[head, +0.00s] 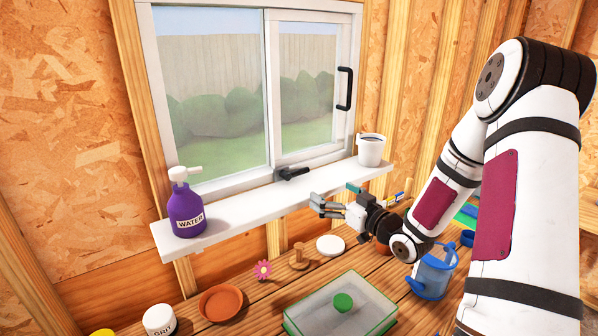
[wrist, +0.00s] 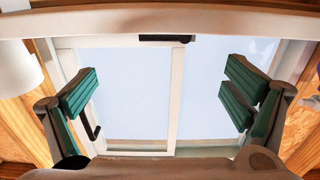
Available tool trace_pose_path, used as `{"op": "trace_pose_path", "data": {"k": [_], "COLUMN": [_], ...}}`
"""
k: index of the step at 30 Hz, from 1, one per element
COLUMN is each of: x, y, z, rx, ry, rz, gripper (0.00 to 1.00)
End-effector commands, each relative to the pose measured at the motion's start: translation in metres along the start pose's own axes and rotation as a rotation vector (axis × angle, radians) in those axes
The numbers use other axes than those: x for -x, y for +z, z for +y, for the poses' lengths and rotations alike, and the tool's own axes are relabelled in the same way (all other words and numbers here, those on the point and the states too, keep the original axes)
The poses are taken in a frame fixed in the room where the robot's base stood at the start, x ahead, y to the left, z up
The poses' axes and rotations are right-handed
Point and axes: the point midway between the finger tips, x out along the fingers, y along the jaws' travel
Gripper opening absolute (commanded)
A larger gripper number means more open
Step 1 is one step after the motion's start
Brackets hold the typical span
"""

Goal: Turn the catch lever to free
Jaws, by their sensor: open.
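The black catch lever (head: 292,173) sits on the bottom frame of the sliding window (head: 306,85), near where the panes meet. It lies roughly level along the frame, its arm pointing right. In the wrist view the lever (wrist: 165,38) shows as a dark bar at top centre, against the frame. My gripper (head: 320,204) is open and empty, in front of the sill, slightly right of and lower than the lever in the head view. In the wrist view my gripper's green-padded fingers (wrist: 160,95) stand wide apart, neither touching the lever.
A purple water bottle (head: 186,208) stands at the left of the white sill (head: 240,214), a white mug (head: 371,149) at its right. A black pull handle (head: 344,88) is on the right pane. Below are a green-rimmed tray (head: 310,308), terracotta saucer (head: 220,302) and blue watering can (head: 432,272).

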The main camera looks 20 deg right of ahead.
Motion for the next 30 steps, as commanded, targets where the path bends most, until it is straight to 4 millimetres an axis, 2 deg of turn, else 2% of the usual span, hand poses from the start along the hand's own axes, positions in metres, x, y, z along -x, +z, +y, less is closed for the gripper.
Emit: {"op": "trace_pose_path", "data": {"k": [18, 24, 30], "x": [-0.110, -0.128, -0.132], "y": [0.001, 0.001, 0.000], "z": [-0.001, -0.001, -0.001], "rx": [0.001, 0.001, 0.001], "ry": [-0.001, -0.001, 0.000], "rz": [-0.002, -0.002, -0.002], "gripper": [0.95, 0.95, 0.95]}}
